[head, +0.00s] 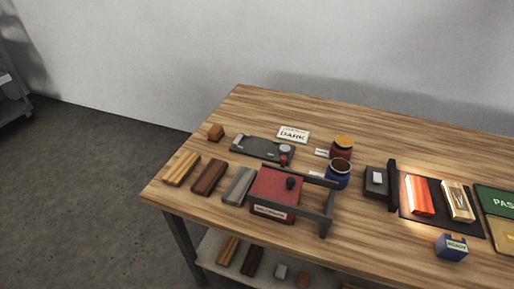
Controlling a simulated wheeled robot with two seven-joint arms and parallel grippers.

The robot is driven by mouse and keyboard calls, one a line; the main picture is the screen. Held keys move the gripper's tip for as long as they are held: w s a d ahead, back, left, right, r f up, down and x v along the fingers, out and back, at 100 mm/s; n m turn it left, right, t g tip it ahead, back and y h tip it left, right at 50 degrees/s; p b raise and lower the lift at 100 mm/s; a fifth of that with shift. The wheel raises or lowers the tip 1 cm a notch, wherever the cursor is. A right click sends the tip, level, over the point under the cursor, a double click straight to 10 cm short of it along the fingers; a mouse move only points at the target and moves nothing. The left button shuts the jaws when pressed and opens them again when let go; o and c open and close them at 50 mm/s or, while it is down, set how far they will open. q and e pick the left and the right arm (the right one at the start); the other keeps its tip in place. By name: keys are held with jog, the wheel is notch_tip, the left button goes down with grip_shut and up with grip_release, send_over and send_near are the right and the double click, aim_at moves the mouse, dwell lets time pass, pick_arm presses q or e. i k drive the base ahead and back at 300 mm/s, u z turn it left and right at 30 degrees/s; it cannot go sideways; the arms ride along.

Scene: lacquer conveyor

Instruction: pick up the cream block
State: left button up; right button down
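In the head view, a pale cream block (458,201) with darker streaks lies on a black mat (460,227) toward the right of the table. An orange-red block (419,196) lies just left of it on the same mat, with a gap between them. Nothing covers the cream block. Neither of my grippers shows in this view.
The wooden table (370,250) holds a red box (272,190) under a grey frame, two jars (338,174), a dark device (377,181) and a blue READY box (451,247). A green panel (497,200) is right of the mat. Several blocks (208,177) lie left.

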aim_at(458, 207)
jog(key=z, duration=3.45)
jog(key=i, duration=1.15)
jog(key=u, duration=2.5)
